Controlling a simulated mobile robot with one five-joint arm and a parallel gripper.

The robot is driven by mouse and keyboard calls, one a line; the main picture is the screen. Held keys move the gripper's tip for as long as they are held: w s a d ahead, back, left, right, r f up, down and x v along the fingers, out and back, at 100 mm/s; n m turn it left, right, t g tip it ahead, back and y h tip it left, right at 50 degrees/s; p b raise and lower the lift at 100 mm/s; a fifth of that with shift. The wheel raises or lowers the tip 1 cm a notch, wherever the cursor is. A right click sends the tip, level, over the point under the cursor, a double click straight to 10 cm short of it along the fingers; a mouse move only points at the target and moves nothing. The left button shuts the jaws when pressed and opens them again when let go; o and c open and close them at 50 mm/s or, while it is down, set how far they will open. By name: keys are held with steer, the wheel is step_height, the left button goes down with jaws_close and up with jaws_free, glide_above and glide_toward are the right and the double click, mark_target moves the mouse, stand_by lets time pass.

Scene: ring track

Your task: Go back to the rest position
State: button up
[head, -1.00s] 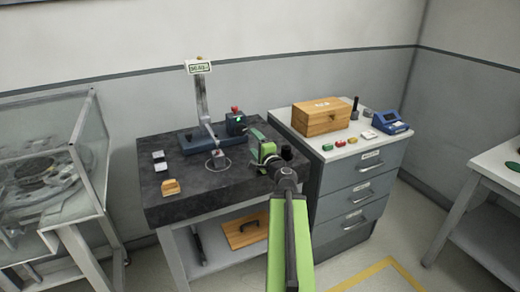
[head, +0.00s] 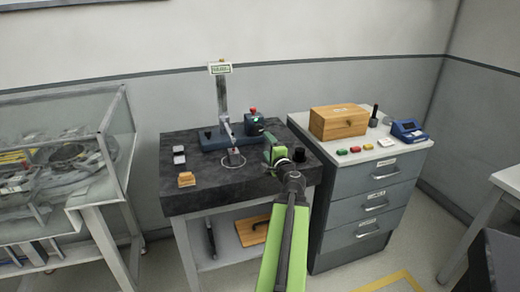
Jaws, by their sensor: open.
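My gripper (head: 272,150) is at the end of my green arm, over the right part of the dark stone-topped table (head: 215,195). Its jaws are open, seen small and partly hidden by the wrist. I see nothing held in it. The ring and block are apart from my gripper.
Small grey blocks (head: 179,150) and a tan block (head: 186,179) lie on the table's left. The drawer cabinet (head: 370,195) at right bears a wooden box (head: 338,122), coloured pieces and a blue device (head: 408,131). A glass-walled machine (head: 60,165) stands left.

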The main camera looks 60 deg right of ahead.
steer(key=shift+s+d, duration=0.2)
steer(key=shift+s, duration=0.05)
